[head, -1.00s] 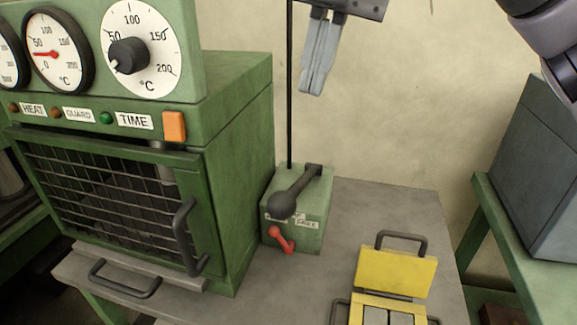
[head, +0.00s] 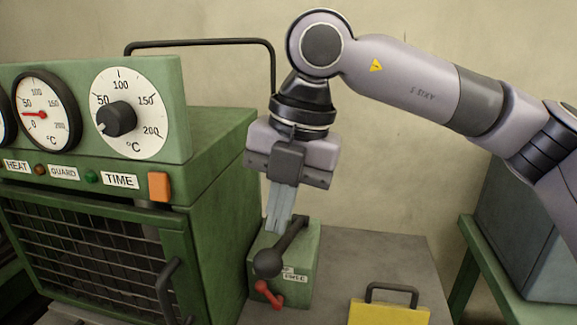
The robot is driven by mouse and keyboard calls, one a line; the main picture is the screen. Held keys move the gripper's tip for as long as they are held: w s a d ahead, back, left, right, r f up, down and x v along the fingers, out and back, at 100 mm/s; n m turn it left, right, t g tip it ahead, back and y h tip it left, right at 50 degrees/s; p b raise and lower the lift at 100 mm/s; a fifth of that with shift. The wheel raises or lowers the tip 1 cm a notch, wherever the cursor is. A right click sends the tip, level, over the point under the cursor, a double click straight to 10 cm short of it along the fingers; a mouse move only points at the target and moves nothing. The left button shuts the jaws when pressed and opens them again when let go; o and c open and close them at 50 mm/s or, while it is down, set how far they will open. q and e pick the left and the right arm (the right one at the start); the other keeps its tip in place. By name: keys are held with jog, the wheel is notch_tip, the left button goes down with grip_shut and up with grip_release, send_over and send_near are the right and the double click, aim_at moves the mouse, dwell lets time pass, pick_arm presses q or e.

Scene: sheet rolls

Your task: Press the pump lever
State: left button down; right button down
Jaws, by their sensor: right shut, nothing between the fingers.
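The pump lever (head: 283,244) is a dark arm with a round black knob (head: 268,263) at its front end. It slopes from the back right of the small green pump box (head: 297,283) down to the knob at the front left. My right gripper (head: 276,226) is shut and empty, pointing down just behind and above the lever, close to its left side. I cannot tell whether the fingertips touch the lever. A small red lever (head: 269,294) sits on the box's front, below the knob, by a white label. My left gripper is not in view.
The large green press (head: 100,210) with gauges, an orange button (head: 159,187) and a mesh guard stands close on the left. A yellow hinged mould (head: 390,312) lies at the front right of the grey bench (head: 370,256). A grey box (head: 525,220) stands at the far right.

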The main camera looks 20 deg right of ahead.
aim_at(271, 251)
jog(key=shift+w+a+f, duration=0.1)
jog(key=shift+a+f, duration=0.05)
jog(key=shift+f, duration=0.75)
jog(key=shift+w+a+f, duration=0.1)
jog(key=shift+a+f, duration=0.05)
jog(key=shift+f, duration=0.7)
